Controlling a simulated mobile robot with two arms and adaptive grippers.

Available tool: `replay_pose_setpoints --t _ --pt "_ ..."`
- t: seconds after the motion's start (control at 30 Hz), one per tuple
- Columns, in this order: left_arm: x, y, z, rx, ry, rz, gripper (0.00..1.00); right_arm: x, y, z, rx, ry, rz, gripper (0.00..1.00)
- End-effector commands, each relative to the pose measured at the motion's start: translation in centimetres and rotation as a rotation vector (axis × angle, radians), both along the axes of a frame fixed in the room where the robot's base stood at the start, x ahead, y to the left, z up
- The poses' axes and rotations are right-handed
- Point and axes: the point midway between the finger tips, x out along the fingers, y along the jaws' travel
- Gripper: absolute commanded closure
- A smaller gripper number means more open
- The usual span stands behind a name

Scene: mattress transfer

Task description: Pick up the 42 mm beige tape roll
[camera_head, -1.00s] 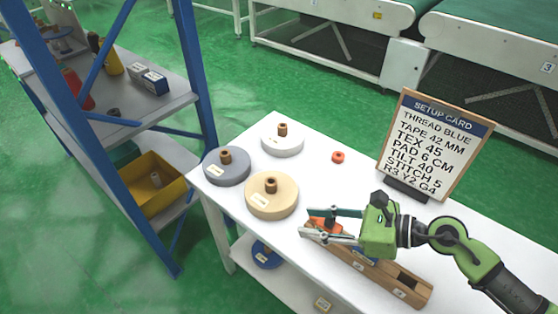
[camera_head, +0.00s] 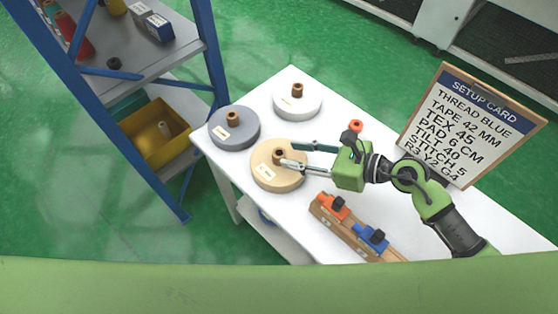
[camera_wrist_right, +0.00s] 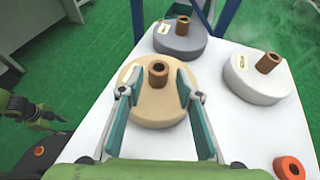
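The beige tape roll (camera_head: 277,176) lies flat on the white table, with a brown core (camera_head: 278,155) standing up from its middle and a small label on it. It also shows in the right wrist view (camera_wrist_right: 150,108). My right gripper (camera_head: 293,155) is open, its fingers reaching over the roll from the right. In the right wrist view the two fingers (camera_wrist_right: 153,92) lie on either side of the core, apart from it, with nothing held. Whether they touch the roll's top cannot be told.
A grey roll (camera_head: 234,128) and a white roll (camera_head: 297,101) stand close behind the beige one. A wooden block with orange and blue pieces (camera_head: 343,229) lies in front. The setup card (camera_head: 471,125) stands at the right. A blue-framed shelf (camera_head: 203,45) is at the left.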

Motion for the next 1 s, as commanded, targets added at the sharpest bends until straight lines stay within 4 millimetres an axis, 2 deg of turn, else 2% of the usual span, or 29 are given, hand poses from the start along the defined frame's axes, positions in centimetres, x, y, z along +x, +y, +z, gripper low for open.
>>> replay_pose_setpoints --t 0.17,0.4,0.7,0.83,1.0 --pt "1.5 -0.2 1.0 -0.003 -0.022 0.000 0.60 0.4 1.6 -0.4 0.005 0.002 -0.001 0.68" --pt "1.2 -0.2 1.7 -0.003 -0.018 0.000 0.60 1.6 4.2 -1.9 0.001 0.000 0.000 0.68" --pt "0.6 -0.2 1.6 -0.003 -0.009 0.000 0.60 1.7 4.6 -2.3 0.000 -0.001 0.000 0.68" --pt "0.5 -0.4 1.6 -0.005 -0.007 0.001 0.60 1.7 4.6 -2.3 0.000 0.000 0.000 1.00" --pt "0.5 -0.4 1.6 -0.005 -0.007 0.001 0.60 1.7 4.6 -2.2 0.002 -0.001 0.000 1.00"
